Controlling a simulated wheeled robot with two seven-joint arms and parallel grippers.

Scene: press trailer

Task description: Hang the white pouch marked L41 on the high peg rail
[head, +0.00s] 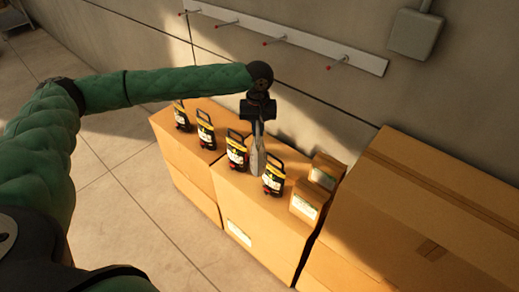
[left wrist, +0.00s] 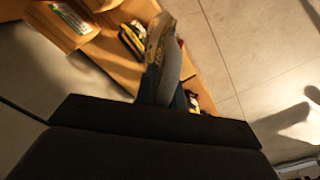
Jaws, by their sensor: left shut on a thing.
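My left gripper (head: 258,122) points down over the cardboard boxes and is shut on a slim pale grey-white thing, seen nearly edge-on. It looks like the white pouch (head: 257,158); its L41 mark cannot be read. The held thing hangs between two black-and-yellow items and in front of the gap between them; I cannot tell whether it touches the box below. In the left wrist view it shows as a curved grey shape (left wrist: 172,62). The white peg rail (head: 300,40), with several red-tipped pegs, is on the wall above and behind the gripper. My right gripper is out of view.
Several black-and-yellow handled items (head: 237,150) stand along the box tops. Two small cartons (head: 307,200) are to their right, beside a larger cardboard box (head: 440,205). A grey wall box (head: 415,34) is right of the rail. The wall between rail and boxes is clear.

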